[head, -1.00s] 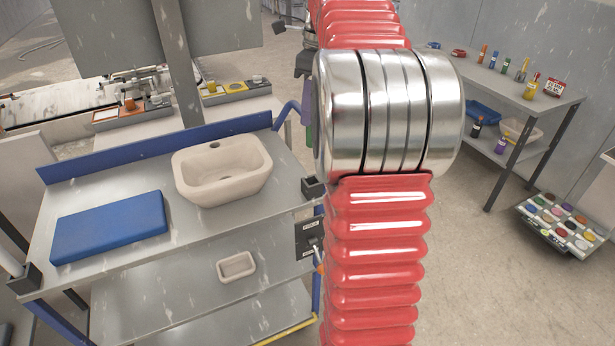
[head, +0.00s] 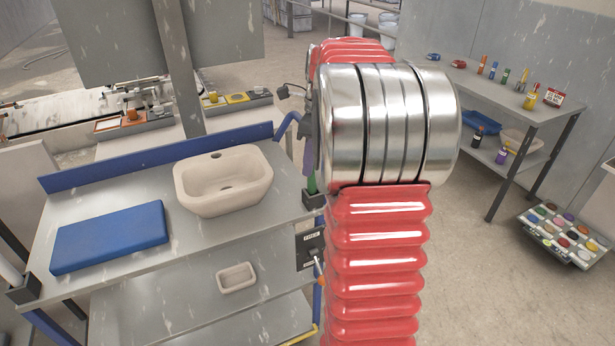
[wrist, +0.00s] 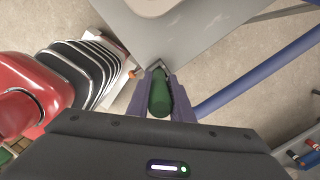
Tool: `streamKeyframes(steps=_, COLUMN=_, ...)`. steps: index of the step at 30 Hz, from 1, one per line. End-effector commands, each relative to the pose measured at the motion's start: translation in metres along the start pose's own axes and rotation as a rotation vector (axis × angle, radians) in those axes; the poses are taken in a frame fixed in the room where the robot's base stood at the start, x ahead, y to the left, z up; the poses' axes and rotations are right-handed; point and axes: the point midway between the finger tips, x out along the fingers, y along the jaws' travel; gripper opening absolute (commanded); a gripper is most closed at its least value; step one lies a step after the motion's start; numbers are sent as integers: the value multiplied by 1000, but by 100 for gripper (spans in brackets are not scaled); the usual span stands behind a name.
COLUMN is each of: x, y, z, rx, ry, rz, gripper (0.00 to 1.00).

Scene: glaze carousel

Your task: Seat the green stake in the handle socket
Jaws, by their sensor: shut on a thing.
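The green stake (wrist: 160,95) is held between the purple fingers of my gripper (wrist: 158,88) in the wrist view. My gripper is shut on it. In the head view a strip of the green stake (head: 312,184) shows below a purple finger (head: 308,156), mostly behind my arm. The dark handle socket (head: 313,200) is at the near right corner of the cart top. The stake's lower end meets the socket's mouth in the picture; I cannot tell whether it is inside. In the wrist view the socket's rim (wrist: 156,66) shows just beyond the stake.
The grey cart (head: 130,240) carries a beige basin (head: 222,205) and a blue slab (head: 110,237). A small beige dish (head: 237,277) sits on its lower shelf. A blue cart rail (wrist: 255,75) runs close to my gripper. A shelf table (head: 540,108) with bottles stands at right, with open floor between.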

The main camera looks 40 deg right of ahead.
Motion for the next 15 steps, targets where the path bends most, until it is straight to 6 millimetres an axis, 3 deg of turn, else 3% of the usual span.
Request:
streamKeyframes(steps=10, x=37, y=0, z=-4, rx=0, ry=-1, rz=0, gripper=0)
streamKeyframes(steps=15, x=45, y=-1, z=-4, rx=-1, ry=-3, rz=-4, gripper=0)
